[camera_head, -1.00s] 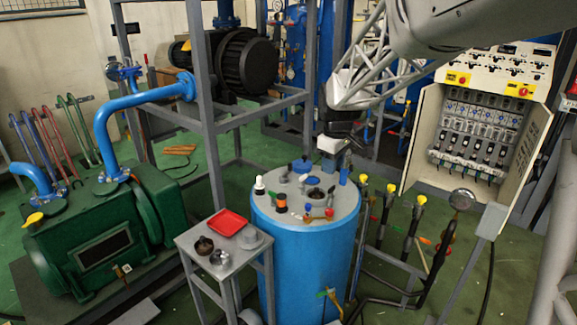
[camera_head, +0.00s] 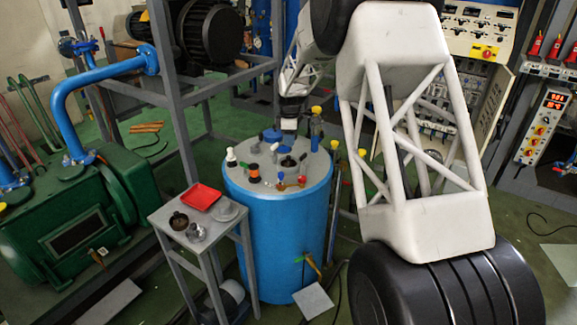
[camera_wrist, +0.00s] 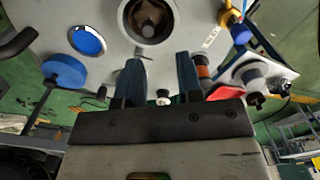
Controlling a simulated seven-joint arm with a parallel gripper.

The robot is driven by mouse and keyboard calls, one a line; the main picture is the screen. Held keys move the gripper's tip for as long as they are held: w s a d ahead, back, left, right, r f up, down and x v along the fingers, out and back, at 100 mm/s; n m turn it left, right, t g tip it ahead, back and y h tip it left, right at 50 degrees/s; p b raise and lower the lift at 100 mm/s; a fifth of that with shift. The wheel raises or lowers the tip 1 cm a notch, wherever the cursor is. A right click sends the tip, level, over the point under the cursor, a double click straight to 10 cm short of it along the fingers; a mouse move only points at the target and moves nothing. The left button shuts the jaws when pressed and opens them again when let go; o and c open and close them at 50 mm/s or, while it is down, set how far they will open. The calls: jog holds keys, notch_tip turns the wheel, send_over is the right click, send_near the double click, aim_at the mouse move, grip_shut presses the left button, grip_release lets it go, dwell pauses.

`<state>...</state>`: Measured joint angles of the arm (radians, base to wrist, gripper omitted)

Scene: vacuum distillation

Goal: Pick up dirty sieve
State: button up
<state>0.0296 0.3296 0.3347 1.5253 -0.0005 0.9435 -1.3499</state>
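The blue drum (camera_head: 285,235) has a grey lid carrying several fittings. In the wrist view, a round dark-rimmed opening in the lid (camera_wrist: 150,16) holds something brownish, which may be the dirty sieve; I cannot tell for sure. The opening shows as a small dark spot (camera_head: 288,161) in the head view. A dark brown piece (camera_head: 178,221) and a silver piece (camera_head: 196,232) sit on the small grey table. My gripper (camera_wrist: 160,62) is open, its two blue-grey fingers apart with nothing held.
A white bottle (camera_head: 231,157) and an orange-and-black fitting (camera_head: 254,172) stand on the lid. A blue valve fitting (camera_head: 315,128) rises close beside my gripper. A grey frame post (camera_head: 172,90) stands behind.

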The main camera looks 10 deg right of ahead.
aim_at(289, 156)
jog(key=shift+w+f+n, duration=0.3)
jog(key=shift+w+f, duration=0.7)
jog(key=shift+f, duration=0.1)
jog(key=shift+f, duration=0.1)
jog(key=shift+f, duration=1.15)
jog(key=shift+f, duration=0.15)
jog(key=shift+f, duration=2.5)
grip_shut()
